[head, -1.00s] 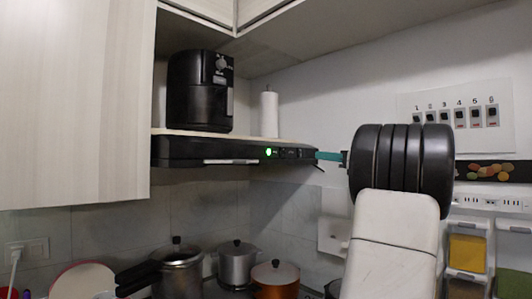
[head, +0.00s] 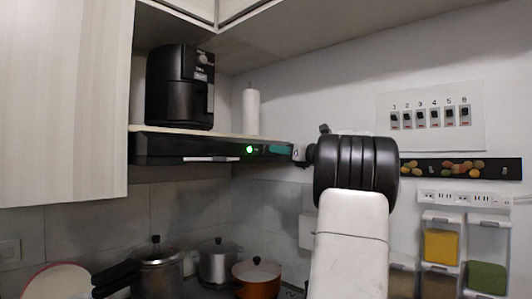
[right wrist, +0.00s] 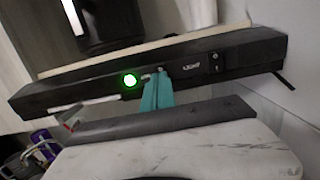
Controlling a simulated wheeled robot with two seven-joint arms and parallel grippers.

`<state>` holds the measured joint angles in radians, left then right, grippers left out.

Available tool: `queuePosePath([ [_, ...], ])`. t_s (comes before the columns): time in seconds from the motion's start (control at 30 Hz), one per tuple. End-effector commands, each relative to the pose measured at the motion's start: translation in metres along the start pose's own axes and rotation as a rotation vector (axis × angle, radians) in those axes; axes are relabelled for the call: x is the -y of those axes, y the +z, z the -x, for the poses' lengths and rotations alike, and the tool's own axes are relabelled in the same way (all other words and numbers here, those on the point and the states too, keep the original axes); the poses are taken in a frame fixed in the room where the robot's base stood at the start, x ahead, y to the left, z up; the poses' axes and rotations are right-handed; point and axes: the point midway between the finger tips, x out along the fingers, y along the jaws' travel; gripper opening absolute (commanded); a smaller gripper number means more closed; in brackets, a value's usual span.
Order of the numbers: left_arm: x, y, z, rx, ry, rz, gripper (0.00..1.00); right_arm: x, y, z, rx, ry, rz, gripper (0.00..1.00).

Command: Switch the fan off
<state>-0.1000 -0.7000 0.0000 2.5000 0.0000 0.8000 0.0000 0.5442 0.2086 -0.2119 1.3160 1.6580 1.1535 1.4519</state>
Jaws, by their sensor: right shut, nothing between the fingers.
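The fan is a black range hood (head: 185,146) under the wall cabinet; it also shows in the right wrist view (right wrist: 245,58). A round green light (head: 249,150) glows on its front panel, and the light shows large in the right wrist view (right wrist: 129,80). My right gripper (head: 272,149) has teal fingers and is shut and empty. Its tips (right wrist: 159,76) are at the front panel, just right of the green light, by a small control they partly hide. I cannot tell if they touch it. A "LIGHT" label and switch (right wrist: 213,65) lie farther right. My left gripper is out of view.
A black air fryer (head: 180,88) and a paper roll (head: 251,110) stand on the shelf above the hood. Pots (head: 217,262) stand below. A numbered switch panel (head: 430,117) and spice dispensers (head: 440,245) are on the right wall.

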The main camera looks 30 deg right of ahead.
Motion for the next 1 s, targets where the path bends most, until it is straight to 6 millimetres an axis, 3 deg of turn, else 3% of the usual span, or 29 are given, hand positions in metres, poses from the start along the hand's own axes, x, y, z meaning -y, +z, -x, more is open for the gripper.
queuePosePath([
  [0.1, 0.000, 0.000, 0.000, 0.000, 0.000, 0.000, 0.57, 0.000, 0.000, -0.018, 0.000, 0.002, 0.001, 0.00],
  [0.23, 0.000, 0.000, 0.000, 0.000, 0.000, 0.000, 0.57, 0.000, 0.000, -0.028, 0.000, 0.001, 0.001, 0.00],
  [1.0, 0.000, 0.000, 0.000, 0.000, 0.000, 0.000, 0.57, -0.002, 0.007, -0.045, 0.005, 0.004, 0.000, 0.00],
])
